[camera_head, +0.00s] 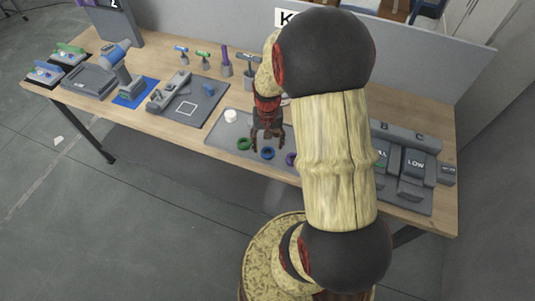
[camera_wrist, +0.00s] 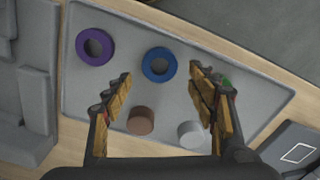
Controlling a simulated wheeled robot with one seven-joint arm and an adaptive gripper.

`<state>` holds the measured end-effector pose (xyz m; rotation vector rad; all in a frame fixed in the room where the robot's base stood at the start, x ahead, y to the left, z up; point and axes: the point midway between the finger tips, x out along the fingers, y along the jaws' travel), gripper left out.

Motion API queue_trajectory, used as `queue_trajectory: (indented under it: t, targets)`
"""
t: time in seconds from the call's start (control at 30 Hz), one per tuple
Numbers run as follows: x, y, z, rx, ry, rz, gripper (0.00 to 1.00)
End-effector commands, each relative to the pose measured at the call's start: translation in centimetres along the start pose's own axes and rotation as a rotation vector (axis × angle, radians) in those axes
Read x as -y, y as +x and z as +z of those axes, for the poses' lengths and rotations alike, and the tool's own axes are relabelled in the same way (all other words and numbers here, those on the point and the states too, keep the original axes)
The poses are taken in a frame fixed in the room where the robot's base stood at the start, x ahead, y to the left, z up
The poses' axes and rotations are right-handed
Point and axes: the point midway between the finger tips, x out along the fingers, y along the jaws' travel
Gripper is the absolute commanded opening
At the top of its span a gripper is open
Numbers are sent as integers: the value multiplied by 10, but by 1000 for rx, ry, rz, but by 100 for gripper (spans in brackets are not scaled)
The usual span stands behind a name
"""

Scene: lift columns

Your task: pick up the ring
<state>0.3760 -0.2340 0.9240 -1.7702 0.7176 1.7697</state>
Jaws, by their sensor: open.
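Three rings lie flat on the grey tray (camera_head: 224,139): a green ring (camera_head: 243,144), a blue ring (camera_head: 267,153) and a purple ring (camera_head: 291,159), partly hidden by my arm. My gripper (camera_head: 268,147) is above the tray, pointing down, open and empty. In the wrist view the blue ring (camera_wrist: 159,64) shows between and just beyond the fingertips of my gripper (camera_wrist: 161,76). The purple ring (camera_wrist: 95,47) is to the left of the fingers. Only a bit of the green ring (camera_wrist: 222,80) shows behind the right finger.
A brown cylinder (camera_wrist: 141,121) and a white cylinder (camera_wrist: 191,134) stand on the tray near the fingers. A dark board (camera_head: 187,104) with parts lies left of the tray. Grey units marked with letters (camera_head: 408,163) stand at the right. A grey panel (camera_head: 420,75) backs the table.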

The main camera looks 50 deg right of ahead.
Motion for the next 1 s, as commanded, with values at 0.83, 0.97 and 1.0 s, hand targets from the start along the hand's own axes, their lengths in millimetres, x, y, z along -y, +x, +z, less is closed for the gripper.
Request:
queue_trajectory:
  t: [0.83,0.97,1.0]
  targets:
    - [0,26,1,0,0,0,33]
    - [0,26,1,0,0,0,26]
    - [0,26,1,0,0,0,24]
